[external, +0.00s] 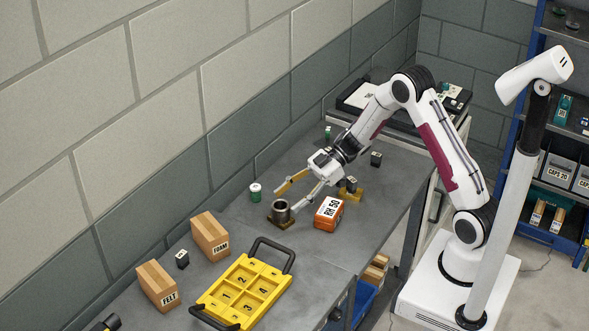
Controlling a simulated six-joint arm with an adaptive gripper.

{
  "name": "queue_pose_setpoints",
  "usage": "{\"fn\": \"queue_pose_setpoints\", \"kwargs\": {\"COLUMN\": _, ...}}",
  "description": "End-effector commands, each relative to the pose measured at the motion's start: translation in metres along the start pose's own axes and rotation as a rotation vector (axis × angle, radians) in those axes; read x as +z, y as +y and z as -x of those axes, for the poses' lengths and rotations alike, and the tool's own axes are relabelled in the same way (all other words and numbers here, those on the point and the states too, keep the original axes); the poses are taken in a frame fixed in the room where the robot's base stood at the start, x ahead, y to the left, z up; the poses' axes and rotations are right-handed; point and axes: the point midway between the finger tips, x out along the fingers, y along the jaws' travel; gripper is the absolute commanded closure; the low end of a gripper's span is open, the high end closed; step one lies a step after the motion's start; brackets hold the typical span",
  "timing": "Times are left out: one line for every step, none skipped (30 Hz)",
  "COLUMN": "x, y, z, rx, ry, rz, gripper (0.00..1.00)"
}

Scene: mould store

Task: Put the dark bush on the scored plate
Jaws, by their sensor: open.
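A dark, hollow, cylindrical bush (281,213) stands upright on a small brownish plate (273,221) on the grey bench. My gripper (286,201) is open, with its two long fingers reaching down to the left. Their tips are close to the bush, one on its far side and one on its near right side; I cannot tell whether they touch it. A second tan plate or block (353,196) lies to the right with a small dark item (351,185) on it. Score marks are too small to make out on either plate.
An orange box (329,213) stands just right of the bush, and a green-and-white can (255,193) to its left. A yellow divided tray with black handles (204,303), cartons marked FOAM (210,236) and FELT (158,287), and a small black block (182,260) are nearer the camera.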

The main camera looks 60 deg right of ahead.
Motion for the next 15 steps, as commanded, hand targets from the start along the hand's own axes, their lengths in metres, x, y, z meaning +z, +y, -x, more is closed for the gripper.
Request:
{"fn": "queue_pose_setpoints", "kwargs": {"x": 0.000, "y": 0.001, "z": 0.008, "rx": 0.003, "ry": 0.000, "rz": -0.001, "gripper": 0.46}}
{"fn": "queue_pose_setpoints", "kwargs": {"x": -0.003, "y": 0.000, "z": 0.009, "rx": 0.001, "ry": -0.001, "rz": 0.002, "gripper": 0.46}}
{"fn": "queue_pose_setpoints", "kwargs": {"x": -0.008, "y": 0.000, "z": 0.010, "rx": 0.000, "ry": -0.001, "rz": 0.004, "gripper": 0.46}}
{"fn": "queue_pose_setpoints", "kwargs": {"x": -0.012, "y": 0.000, "z": 0.012, "rx": 0.001, "ry": -0.001, "rz": 0.004, "gripper": 0.46}}
{"fn": "queue_pose_setpoints", "kwargs": {"x": -0.015, "y": 0.000, "z": 0.013, "rx": 0.001, "ry": -0.001, "rz": 0.003, "gripper": 0.46}}
{"fn": "queue_pose_setpoints", "kwargs": {"x": -0.020, "y": 0.000, "z": 0.015, "rx": 0.001, "ry": -0.001, "rz": 0.004, "gripper": 0.46}}
{"fn": "queue_pose_setpoints", "kwargs": {"x": -0.023, "y": 0.000, "z": 0.016, "rx": 0.001, "ry": -0.001, "rz": 0.004, "gripper": 0.46}}
{"fn": "queue_pose_setpoints", "kwargs": {"x": -0.027, "y": 0.000, "z": 0.018, "rx": 0.002, "ry": -0.001, "rz": 0.004, "gripper": 0.46}}
{"fn": "queue_pose_setpoints", "kwargs": {"x": -0.031, "y": 0.000, "z": 0.020, "rx": 0.001, "ry": -0.001, "rz": 0.004, "gripper": 0.46}}
{"fn": "queue_pose_setpoints", "kwargs": {"x": -0.035, "y": 0.000, "z": 0.021, "rx": 0.001, "ry": -0.001, "rz": 0.004, "gripper": 0.46}}
{"fn": "queue_pose_setpoints", "kwargs": {"x": -0.038, "y": 0.000, "z": 0.022, "rx": 0.001, "ry": -0.001, "rz": 0.004, "gripper": 0.46}}
{"fn": "queue_pose_setpoints", "kwargs": {"x": -0.042, "y": 0.000, "z": 0.024, "rx": 0.000, "ry": -0.001, "rz": 0.004, "gripper": 0.46}}
{"fn": "queue_pose_setpoints", "kwargs": {"x": -0.045, "y": 0.000, "z": 0.025, "rx": 0.000, "ry": -0.001, "rz": 0.004, "gripper": 0.46}}
{"fn": "queue_pose_setpoints", "kwargs": {"x": -0.048, "y": 0.000, "z": 0.026, "rx": 0.000, "ry": -0.001, "rz": 0.003, "gripper": 0.46}}
{"fn": "queue_pose_setpoints", "kwargs": {"x": -0.051, "y": 0.000, "z": 0.028, "rx": 0.000, "ry": 0.000, "rz": 0.003, "gripper": 0.46}}
